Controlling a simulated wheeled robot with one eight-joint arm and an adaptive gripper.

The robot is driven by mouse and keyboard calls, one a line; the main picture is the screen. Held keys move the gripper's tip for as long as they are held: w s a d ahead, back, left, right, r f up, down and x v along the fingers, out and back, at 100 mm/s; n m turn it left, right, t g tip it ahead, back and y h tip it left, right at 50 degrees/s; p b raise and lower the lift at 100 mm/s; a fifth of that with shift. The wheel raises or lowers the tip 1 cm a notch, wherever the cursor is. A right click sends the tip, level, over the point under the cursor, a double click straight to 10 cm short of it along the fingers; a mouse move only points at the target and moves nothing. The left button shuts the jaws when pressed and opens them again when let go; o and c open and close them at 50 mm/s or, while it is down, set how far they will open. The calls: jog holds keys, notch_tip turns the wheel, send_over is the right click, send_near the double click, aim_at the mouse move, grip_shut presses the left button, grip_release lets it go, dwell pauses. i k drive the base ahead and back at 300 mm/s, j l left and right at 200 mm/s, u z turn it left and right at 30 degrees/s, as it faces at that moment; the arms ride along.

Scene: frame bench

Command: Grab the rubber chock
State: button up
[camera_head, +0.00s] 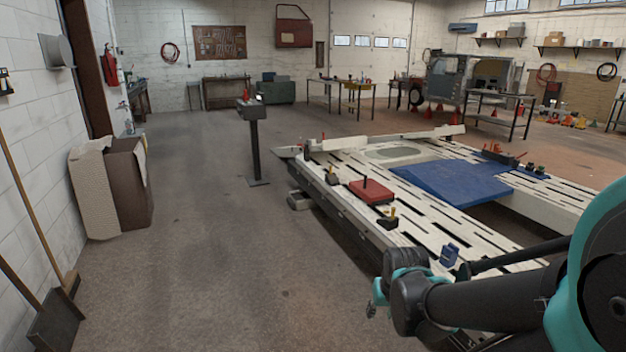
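No item is clearly recognisable as the rubber chock at this size. A small dark block with a yellow upright part (388,220) sits on the near left side of the pale slotted frame bench (437,217). A similar small dark and yellow item (332,176) sits farther back, near the bench's left edge. My gripper (372,310) shows only in small part at the end of my arm, low in the picture, left of the bench's near end. Its fingers are too small and hidden to read, and I see nothing held.
A red block (370,191) with a black upright lies between the two dark items. A blue clamp (449,255) stands near my arm. A blue panel (455,184) covers the bench's middle. A dark post stand (254,140) stands behind.

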aim_at(331, 179)
jog(key=i+u, duration=0.2)
jog(key=i, duration=1.55)
jog(key=i+z, duration=0.1)
jog(key=i, duration=0.4)
jog(key=i+j+z, duration=0.1)
jog(key=i, duration=0.35)
jog(key=i+j+z, duration=0.1)
jog(key=i, duration=0.4)
jog(key=i+j+z, duration=0.15)
jog(key=i, duration=0.3)
jog(key=i+j+z, duration=0.75)
jog(key=i, duration=0.1)
